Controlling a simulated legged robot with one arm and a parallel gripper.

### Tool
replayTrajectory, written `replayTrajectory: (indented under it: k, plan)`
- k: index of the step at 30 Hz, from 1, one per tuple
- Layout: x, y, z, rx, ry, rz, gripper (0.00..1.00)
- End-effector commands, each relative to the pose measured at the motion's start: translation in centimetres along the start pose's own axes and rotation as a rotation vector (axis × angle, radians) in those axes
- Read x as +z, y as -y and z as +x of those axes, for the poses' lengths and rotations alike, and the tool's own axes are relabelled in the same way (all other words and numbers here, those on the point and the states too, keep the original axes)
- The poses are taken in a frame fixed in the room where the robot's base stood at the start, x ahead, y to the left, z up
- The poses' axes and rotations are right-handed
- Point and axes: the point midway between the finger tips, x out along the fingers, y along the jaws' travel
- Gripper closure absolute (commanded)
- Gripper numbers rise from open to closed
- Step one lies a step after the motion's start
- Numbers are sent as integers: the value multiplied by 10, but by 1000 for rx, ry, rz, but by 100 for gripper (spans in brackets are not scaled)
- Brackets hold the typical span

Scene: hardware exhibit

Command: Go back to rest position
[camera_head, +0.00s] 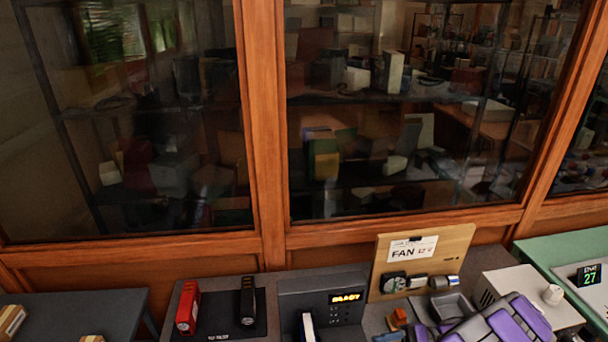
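A grey and purple segmented shape (500,322) enters at the bottom right, over the workbench. It looks like part of my arm and gripper, but the frame's lower edge cuts it off. I cannot make out two fingertips or whether anything is held.
The workbench holds a red device (187,307), a black device (248,300), a dark box with a lit display (345,297), a wooden FAN board (450,246) and a white box with a knob (552,294). A green table (565,246) stands right. Glass cabinets (265,150) close off the back.

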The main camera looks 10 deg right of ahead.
Motion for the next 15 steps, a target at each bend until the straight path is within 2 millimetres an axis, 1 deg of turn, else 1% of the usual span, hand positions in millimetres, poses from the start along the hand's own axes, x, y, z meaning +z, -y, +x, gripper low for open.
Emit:
replayTrajectory:
  k: [2, 5, 10, 15]
  plan:
    - [6, 9, 9, 25, 14, -16, 52]
    - [19, 27, 28, 84, 40, -48, 52]
    - [53, 56, 69, 230, 78, -119, 52]
    - [90, 71, 106, 388, 96, -181, 52]
